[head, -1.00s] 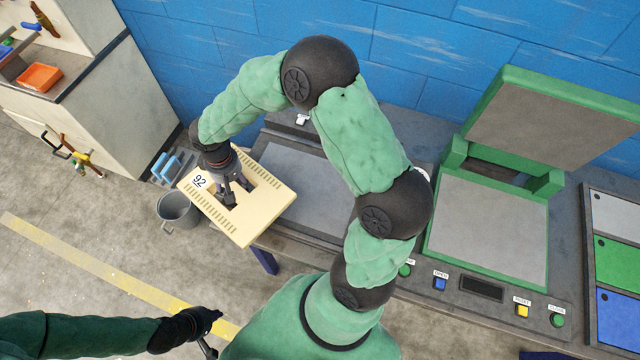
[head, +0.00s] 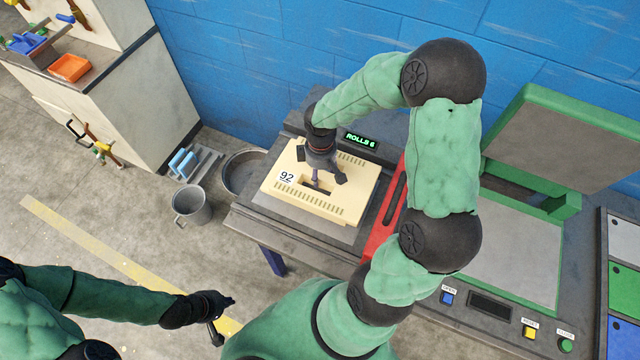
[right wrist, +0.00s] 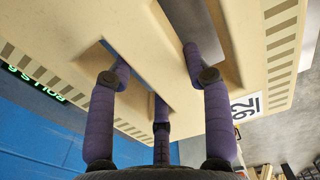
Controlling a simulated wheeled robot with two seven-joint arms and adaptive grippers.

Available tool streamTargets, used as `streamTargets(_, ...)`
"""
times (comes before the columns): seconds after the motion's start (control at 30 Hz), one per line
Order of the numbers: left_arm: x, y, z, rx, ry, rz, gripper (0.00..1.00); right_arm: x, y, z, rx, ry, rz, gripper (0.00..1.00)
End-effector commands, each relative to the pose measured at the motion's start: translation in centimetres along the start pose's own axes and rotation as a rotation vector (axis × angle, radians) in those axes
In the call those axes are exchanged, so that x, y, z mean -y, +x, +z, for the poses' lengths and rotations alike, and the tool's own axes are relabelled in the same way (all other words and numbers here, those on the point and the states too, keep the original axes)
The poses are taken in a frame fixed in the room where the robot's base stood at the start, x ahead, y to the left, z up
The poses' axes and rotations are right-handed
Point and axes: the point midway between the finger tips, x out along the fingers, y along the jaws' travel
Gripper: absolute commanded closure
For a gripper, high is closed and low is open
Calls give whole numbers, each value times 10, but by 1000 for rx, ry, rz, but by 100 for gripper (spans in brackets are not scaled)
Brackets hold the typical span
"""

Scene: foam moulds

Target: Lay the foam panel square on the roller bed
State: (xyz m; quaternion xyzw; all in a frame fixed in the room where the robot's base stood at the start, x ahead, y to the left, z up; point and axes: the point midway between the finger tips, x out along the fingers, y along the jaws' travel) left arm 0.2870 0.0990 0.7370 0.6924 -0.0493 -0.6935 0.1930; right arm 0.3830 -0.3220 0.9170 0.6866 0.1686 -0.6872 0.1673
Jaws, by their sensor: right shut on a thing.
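The foam panel (head: 335,205) is cream, marked 92, with slotted edges and a central opening. It is over the grey bed (head: 345,236) left of the press, its edges roughly parallel to the bed's. I cannot tell whether it touches the bed. My right gripper (head: 318,185) is shut on the panel at its central opening. In the right wrist view, the fingers (right wrist: 160,100) reach into openings of the panel (right wrist: 150,45). My left gripper (head: 222,318) is empty at the lower left, over the floor, its fingers apart.
A display (head: 360,142) reading ROLLS 6 stands behind the bed. A red slotted bar (head: 385,215) lies right of it, then a green open press (head: 515,245) with buttons. A bucket (head: 191,205) and a round bin (head: 243,172) stand at left.

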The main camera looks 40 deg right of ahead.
Motion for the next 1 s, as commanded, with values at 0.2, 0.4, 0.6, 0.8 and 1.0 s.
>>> streamTargets(0.2,2,6,0,0,0,0,100,0,20,0,1,2,-1,87)
streamTargets(0.4,6,16,-1,0,0,0,100,0,52,0,2,1,-1,87)
streamTargets(0.6,6,16,-1,0,0,0,100,-1,58,0,-1,2,1,87)
streamTargets(0.8,6,18,-1,0,0,0,100,0,59,0,-1,2,1,87)
streamTargets(1.0,7,19,-1,0,0,0,100,0,60,0,0,2,0,26)
